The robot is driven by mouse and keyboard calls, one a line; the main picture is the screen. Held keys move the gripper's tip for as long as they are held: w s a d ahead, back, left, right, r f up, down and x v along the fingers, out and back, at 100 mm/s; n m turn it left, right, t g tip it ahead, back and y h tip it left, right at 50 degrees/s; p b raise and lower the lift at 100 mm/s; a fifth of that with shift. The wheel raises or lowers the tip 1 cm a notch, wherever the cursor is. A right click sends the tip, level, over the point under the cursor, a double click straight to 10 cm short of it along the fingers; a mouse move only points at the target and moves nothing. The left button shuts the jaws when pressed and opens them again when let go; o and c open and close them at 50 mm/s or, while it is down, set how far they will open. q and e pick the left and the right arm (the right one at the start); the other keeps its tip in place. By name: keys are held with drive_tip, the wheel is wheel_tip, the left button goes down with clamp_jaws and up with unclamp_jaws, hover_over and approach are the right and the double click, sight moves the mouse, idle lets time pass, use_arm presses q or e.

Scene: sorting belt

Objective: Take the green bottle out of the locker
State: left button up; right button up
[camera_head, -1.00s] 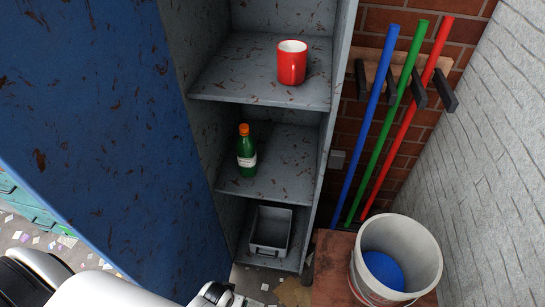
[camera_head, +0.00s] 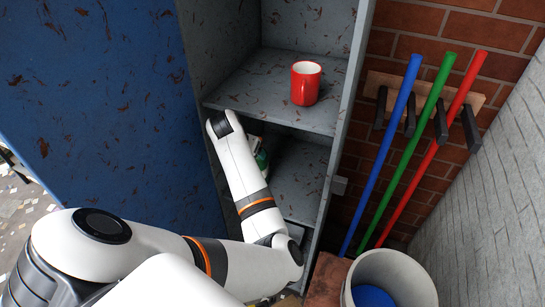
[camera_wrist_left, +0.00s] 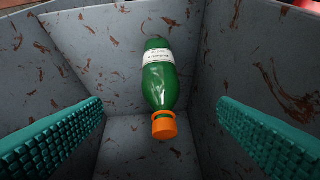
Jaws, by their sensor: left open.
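The green bottle (camera_wrist_left: 160,85) has an orange cap and a white label and is inside the grey locker (camera_head: 295,95). My right gripper is not in view.
A red mug (camera_head: 306,83) stands on the shelf above. The blue locker door (camera_head: 95,110) is open at left. Blue, green and red poles (camera_head: 412,140) hang on a rack at right, above a white bucket (camera_head: 400,270). The lower compartment is mostly hidden by my arm.

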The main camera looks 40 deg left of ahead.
sight(259, 163)
use_arm(q)
drive_tip(key=w+a+f+n+p, duration=0.1)
drive_tip(key=w+a+f, duration=0.1)
drive_tip(key=w+f, duration=0.4)
wheel_tip(259, 163, down, 4)
drive_tip(key=shift+w+a+r, duration=0.15)
drive_tip(key=shift+r, duration=0.1)
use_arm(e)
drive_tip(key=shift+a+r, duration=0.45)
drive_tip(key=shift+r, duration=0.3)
use_arm(q)
drive_tip(key=c, duration=1.6)
